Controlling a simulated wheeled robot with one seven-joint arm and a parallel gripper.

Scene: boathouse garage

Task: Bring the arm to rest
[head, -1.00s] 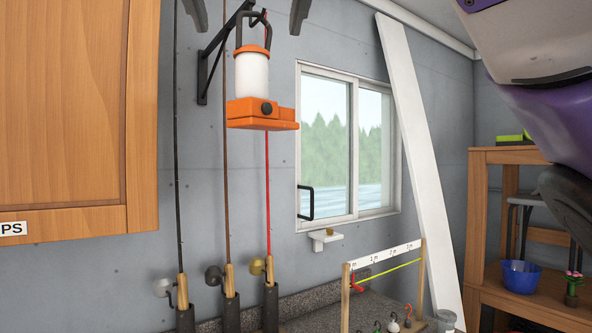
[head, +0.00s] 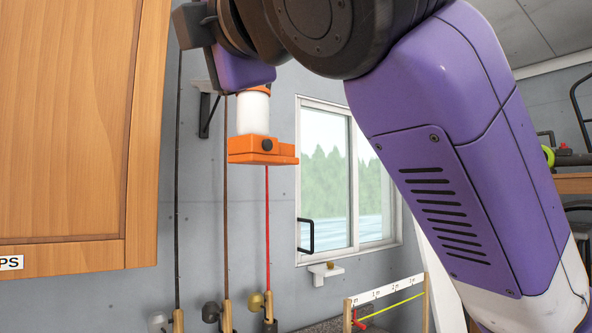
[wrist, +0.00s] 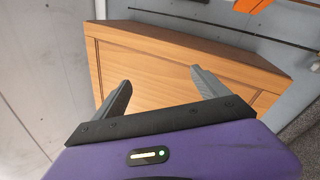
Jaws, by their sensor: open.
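My gripper (wrist: 160,86) is open and empty in the wrist view, its two grey fingers spread apart. Beyond them is the wooden wall cabinet (wrist: 165,60). In the head view my purple arm crosses from the lower right to the upper left. The dark end of the arm is at the upper left, near the cabinet's right edge (head: 148,120); the fingers are not clear there. The orange and white lantern (head: 254,115) hangs just below the arm's end, with its handle hidden. Its orange part also shows in the wrist view (wrist: 252,5).
Several fishing rods stand along the grey wall, one of them red (head: 267,210). A window (head: 350,180) is right of the lantern. A white measuring board (head: 390,288) stands at the lower middle. A wooden shelf (head: 573,183) is at the right, partly behind my arm.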

